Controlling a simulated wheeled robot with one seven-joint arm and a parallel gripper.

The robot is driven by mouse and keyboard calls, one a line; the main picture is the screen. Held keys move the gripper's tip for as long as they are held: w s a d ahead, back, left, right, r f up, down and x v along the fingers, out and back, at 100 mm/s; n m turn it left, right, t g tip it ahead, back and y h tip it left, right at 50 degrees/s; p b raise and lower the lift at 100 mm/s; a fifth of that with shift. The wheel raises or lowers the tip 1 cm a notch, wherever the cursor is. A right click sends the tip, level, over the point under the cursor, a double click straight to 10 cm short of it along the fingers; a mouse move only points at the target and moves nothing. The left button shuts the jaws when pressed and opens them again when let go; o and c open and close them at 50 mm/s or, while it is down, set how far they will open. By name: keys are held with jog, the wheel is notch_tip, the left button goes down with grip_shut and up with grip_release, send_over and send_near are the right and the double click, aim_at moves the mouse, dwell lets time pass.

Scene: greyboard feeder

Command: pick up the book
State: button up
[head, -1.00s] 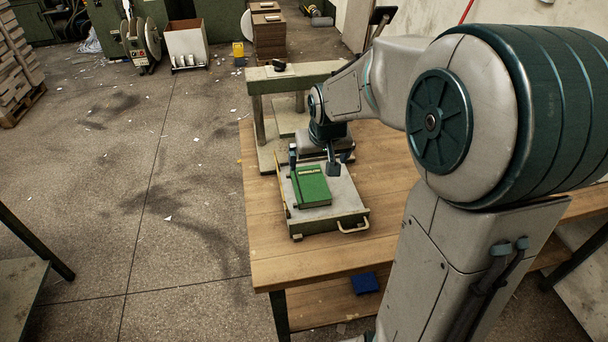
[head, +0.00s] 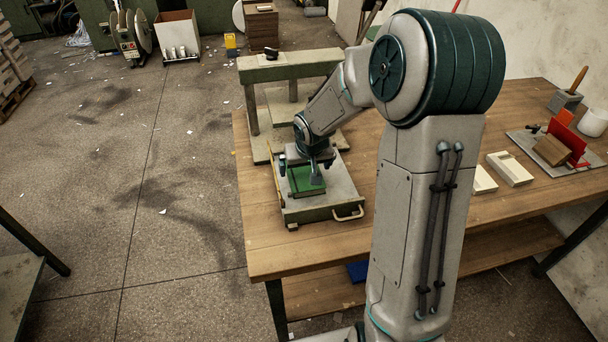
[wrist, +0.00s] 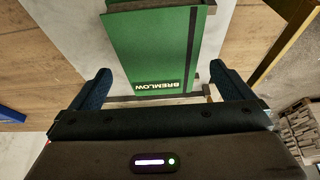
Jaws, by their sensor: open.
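The green book (head: 304,183) lies flat on a grey board with a green front edge (head: 325,212) on the wooden table. In the wrist view the book (wrist: 150,50) shows a "BREMLOW" label and a dark strap along one side. My gripper (head: 302,172) is over the book in the head view and hides part of it. In the wrist view its two fingers (wrist: 160,85) are spread wide, one on either side of the book's labelled end, with nothing between them. I cannot tell how far above the book the fingertips are.
A grey frame with a crossbar (head: 290,68) stands at the table's back left. Pale trays (head: 509,168), a red stand (head: 570,140) and a white cup (head: 593,122) are at the right. The table front is clear.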

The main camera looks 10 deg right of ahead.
aim_at(304, 175)
jog(key=shift+x, duration=1.25)
jog(key=c, duration=1.1)
jog(key=shift+o, duration=0.2)
